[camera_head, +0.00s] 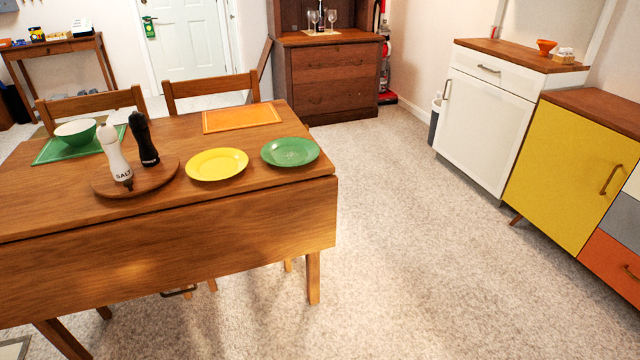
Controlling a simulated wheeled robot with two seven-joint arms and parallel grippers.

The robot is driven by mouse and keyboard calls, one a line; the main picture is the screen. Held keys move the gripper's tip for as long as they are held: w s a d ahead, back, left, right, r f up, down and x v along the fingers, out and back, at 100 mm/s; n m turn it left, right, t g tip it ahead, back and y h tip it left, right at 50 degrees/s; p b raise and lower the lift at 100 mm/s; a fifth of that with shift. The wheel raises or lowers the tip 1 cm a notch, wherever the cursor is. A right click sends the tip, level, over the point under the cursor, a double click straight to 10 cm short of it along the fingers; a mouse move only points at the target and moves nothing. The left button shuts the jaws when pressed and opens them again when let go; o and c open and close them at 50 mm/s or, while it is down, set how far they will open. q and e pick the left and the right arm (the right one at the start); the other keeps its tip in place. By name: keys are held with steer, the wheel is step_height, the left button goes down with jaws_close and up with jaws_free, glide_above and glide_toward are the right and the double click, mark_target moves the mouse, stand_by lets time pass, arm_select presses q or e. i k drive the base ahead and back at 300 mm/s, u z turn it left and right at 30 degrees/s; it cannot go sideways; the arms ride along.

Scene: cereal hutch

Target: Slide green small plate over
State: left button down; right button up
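A green small plate (290,152) lies flat on the wooden table (250,196), near its right end and front edge. A yellow plate (216,165) lies just left of it, close beside it. Neither of my grippers is in the view.
A round wooden board (104,186) holds a white salt shaker (113,154) and a dark shaker (143,138). An orange placemat (241,117) lies behind the plates. A green bowl (76,132) sits on a green mat at left. Carpet (410,230) right of the table is clear.

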mark_target(287, 151)
steer(key=z, duration=0.9)
steer(key=i, duration=1.45)
steer(key=u, duration=0.4)
